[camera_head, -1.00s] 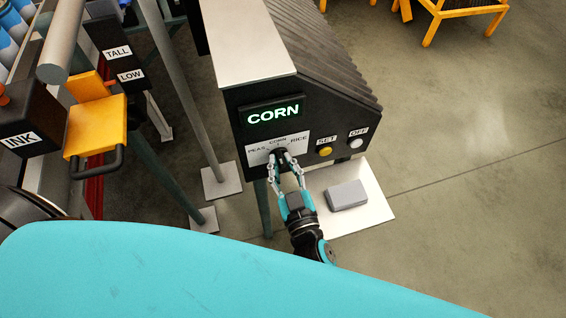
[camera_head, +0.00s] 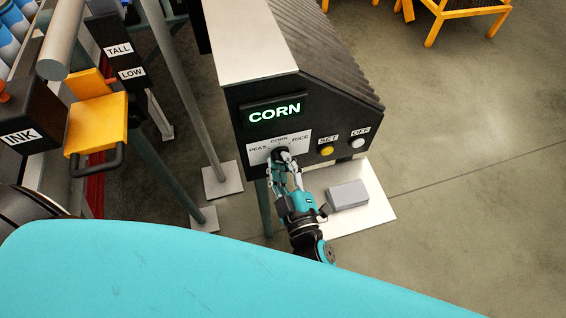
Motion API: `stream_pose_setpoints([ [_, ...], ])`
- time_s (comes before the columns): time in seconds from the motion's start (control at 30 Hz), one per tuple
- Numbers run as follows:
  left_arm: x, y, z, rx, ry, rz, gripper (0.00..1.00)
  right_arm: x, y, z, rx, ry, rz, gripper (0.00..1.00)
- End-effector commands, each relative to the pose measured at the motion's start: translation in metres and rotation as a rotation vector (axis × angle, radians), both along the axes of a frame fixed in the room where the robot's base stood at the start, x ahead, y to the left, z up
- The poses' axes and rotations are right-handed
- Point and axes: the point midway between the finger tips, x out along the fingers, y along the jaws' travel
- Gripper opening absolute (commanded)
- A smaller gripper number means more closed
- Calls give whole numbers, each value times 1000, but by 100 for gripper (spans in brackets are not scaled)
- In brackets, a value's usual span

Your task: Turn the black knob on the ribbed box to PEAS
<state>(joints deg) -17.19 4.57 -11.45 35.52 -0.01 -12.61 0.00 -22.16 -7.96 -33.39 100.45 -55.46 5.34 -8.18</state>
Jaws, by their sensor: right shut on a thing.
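The black ribbed box (camera_head: 320,60) stands at the centre of the head view, with a pale top and a lit display (camera_head: 275,112) reading CORN. Below the display is a white label plate (camera_head: 257,143) marked PEAS on the left, CORN in the middle and RICE on the right. The black knob (camera_head: 280,153) sits on this plate, mostly covered by my fingers. My right gripper (camera_head: 284,160) is shut on the knob from below, and it looks rolled. The knob's pointer cannot be made out. My left gripper is not in view.
A yellow SET button (camera_head: 326,151) and a pale OFF button (camera_head: 357,143) sit right of the knob. A grey block (camera_head: 348,194) lies on a white plate (camera_head: 378,207) below. A yellow part with a dark handle (camera_head: 97,125) and an INK box (camera_head: 20,120) are at left.

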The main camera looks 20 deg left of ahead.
Motion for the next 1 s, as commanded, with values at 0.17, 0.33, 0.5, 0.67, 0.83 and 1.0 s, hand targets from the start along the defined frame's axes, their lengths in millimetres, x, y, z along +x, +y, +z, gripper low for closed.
stream_pose_setpoints([
  [0.17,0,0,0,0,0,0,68,0,0,-1,-14,-6,0,0],
  [0.33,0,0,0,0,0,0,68,0,0,-1,-16,-7,0,0],
  [0.5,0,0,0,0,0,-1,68,0,0,-1,-16,-8,1,21],
  [0.67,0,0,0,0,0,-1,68,0,0,-1,-14,-8,0,38],
  [0.83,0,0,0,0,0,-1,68,0,0,0,-12,-7,0,38],
  [1.0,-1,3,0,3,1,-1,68,-6,-4,-1,-12,-6,1,38],
])
